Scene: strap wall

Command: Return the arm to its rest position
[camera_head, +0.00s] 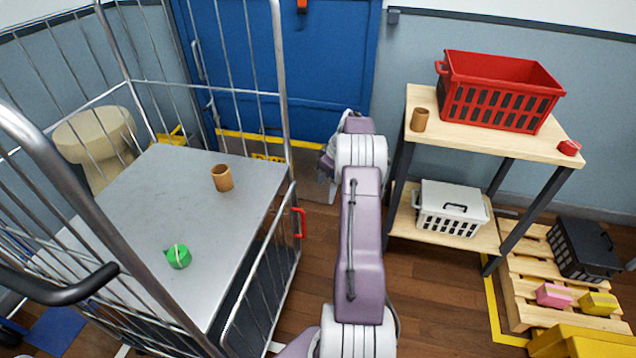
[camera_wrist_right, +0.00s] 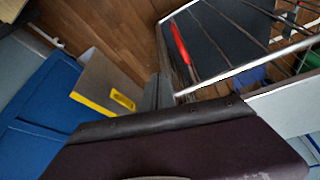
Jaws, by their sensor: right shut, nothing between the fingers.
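My right arm reaches forward from the bottom middle of the head view, between the wire cage trolley (camera_head: 283,120) and the wooden shelf. Its right gripper (camera_head: 329,184) is at the far end, in front of the blue door (camera_head: 290,75), partly hidden by the wrist. It is shut and empty, and touches nothing that I can see. In the right wrist view, my dark wrist housing fills the bottom; the floor and the trolley's wire side (camera_wrist_right: 230,72) show beyond it. My left gripper is not in view.
On the trolley deck (camera_head: 150,210) are a brown cup (camera_head: 222,178) and a green object (camera_head: 178,256). A red latch (camera_head: 300,222) is on its side. The shelf (camera_head: 430,98) holds a red crate (camera_head: 497,92), another cup (camera_head: 419,119) and a white box (camera_head: 450,208). A pallet (camera_head: 520,285) stands right.

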